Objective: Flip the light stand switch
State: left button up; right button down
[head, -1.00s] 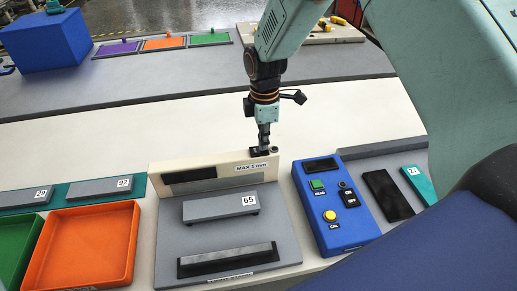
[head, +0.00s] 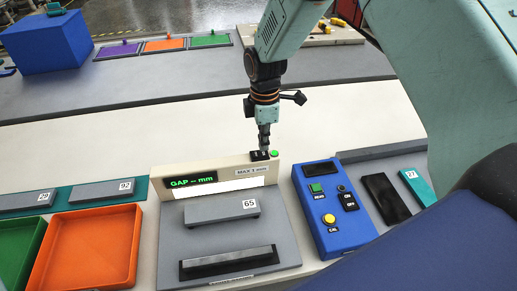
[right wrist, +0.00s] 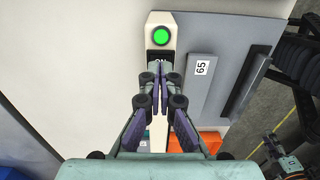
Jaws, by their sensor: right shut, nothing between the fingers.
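The light stand (head: 218,174) is a cream upright panel behind a grey base. Its display reads "GAP -- mm" in green (head: 190,180), and a bright white strip glows below it. The black switch (head: 260,155) sits on top of the panel near its right end, beside a lit green lamp (head: 275,153). The lamp also shows in the right wrist view (right wrist: 160,36). My right gripper (head: 264,150) is shut and empty, its tips at the switch and partly hiding it. In the right wrist view the closed fingers (right wrist: 158,66) point at the panel top just below the lamp.
A grey block labelled 65 (head: 220,208) lies on the stand's base. A blue control box (head: 334,212) stands to the right. An orange tray (head: 92,250) and a green tray (head: 18,240) are at left. The white table strip behind the stand is clear.

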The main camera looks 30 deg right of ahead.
aim_at(264, 153)
notch_tip(264, 153, up, 2)
jog(key=shift+s+r+p, duration=0.15)
jog(key=shift+r+p, duration=0.1)
jog(key=shift+p, duration=0.55)
jog(key=shift+w+r+p, duration=0.2)
jog(key=shift+r+p, duration=0.8)
jog(key=shift+r, duration=0.05)
jog(key=shift+s+r+p, duration=0.1)
jog(key=shift+r+p, duration=0.2)
jog(key=shift+s, duration=0.1)
jog(key=shift+f, duration=0.1)
